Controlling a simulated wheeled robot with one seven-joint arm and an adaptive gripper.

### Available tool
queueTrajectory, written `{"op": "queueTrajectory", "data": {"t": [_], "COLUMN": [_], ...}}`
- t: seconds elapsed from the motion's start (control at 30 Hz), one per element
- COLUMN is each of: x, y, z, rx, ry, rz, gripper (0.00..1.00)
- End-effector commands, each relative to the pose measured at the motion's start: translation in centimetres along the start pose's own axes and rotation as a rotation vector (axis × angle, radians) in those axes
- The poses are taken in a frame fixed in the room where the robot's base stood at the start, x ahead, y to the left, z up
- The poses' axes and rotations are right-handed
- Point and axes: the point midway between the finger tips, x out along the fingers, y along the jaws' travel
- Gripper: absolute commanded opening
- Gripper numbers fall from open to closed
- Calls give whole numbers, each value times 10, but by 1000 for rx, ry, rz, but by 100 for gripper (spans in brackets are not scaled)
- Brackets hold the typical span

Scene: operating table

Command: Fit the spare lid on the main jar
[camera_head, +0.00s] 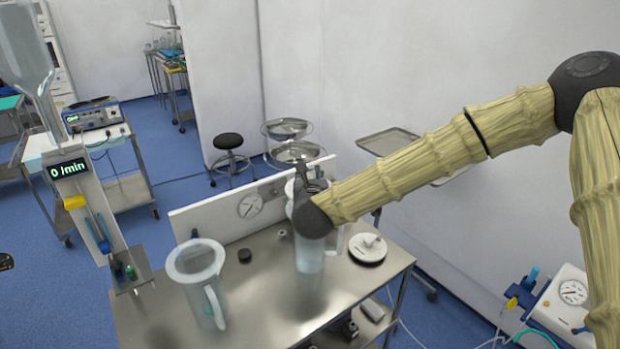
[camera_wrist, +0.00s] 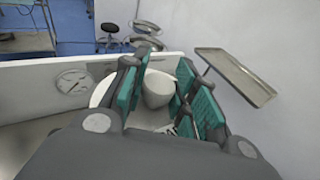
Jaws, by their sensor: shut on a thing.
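A translucent jar with a handle (camera_head: 207,292) stands upright at the left of the metal table, its wide pale rim open. A second translucent jar (camera_head: 309,257) stands mid-table, its upper part hidden behind my wrist. My gripper (camera_head: 308,187) is above this second jar. In the wrist view, my gripper (camera_wrist: 160,97) is shut on the pale knob (camera_wrist: 157,88) of a white lid (camera_wrist: 102,92). Whether this lid rests on the second jar or is apart from it is hidden. Which lid is the spare I cannot tell.
The metal table (camera_head: 255,300) has a white back panel with a gauge (camera_head: 250,206). A small black cap (camera_head: 245,256) lies between the jars. An infusion stand (camera_head: 85,215) is close on the left. The front middle of the tabletop is clear.

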Motion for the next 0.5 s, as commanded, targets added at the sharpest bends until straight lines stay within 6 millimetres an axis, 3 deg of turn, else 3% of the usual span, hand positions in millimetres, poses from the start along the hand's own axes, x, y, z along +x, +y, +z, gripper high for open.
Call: {"op": "queueTrajectory", "data": {"t": [0.2,0.5], "x": [4,6], "y": [-1,-1], "z": [-22,-32], "rx": [0,0], "ry": [1,0], "rz": [-2,-2], "gripper": [2,2]}}
